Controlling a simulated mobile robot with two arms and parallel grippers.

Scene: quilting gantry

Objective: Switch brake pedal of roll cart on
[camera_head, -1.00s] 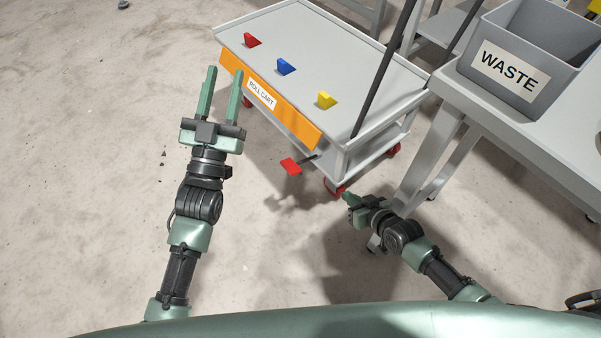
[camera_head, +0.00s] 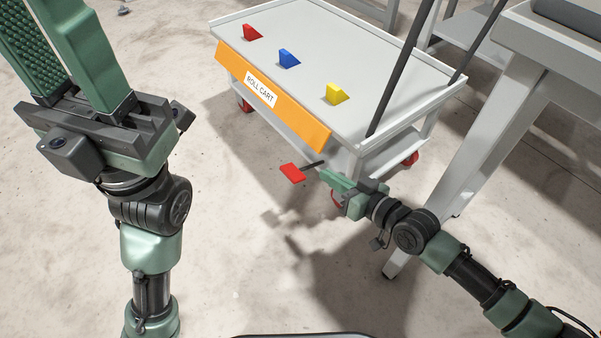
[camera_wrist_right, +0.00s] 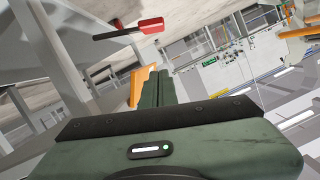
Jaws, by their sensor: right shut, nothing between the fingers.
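The roll cart (camera_head: 300,50) stands at the top centre of the head view, with an orange label panel (camera_head: 290,108) on its front. Its red brake pedal (camera_head: 292,173) sticks out low in front on a dark bar. The pedal also shows at the top of the right wrist view (camera_wrist_right: 151,25). My right gripper (camera_head: 324,176) is shut and empty, its tips pointing left, just right of the pedal in the head view. Its closed fingers show in the wrist view (camera_wrist_right: 157,88). I cannot tell whether they touch the bar. My left gripper (camera_head: 62,45) is open and empty at the upper left.
Red (camera_head: 252,33), blue (camera_head: 288,59) and yellow (camera_head: 336,94) wedges sit on the cart top. A grey table (camera_head: 530,55) with its leg stands right of the cart, close to my right arm. The floor (camera_head: 235,220) left and in front of the cart is clear.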

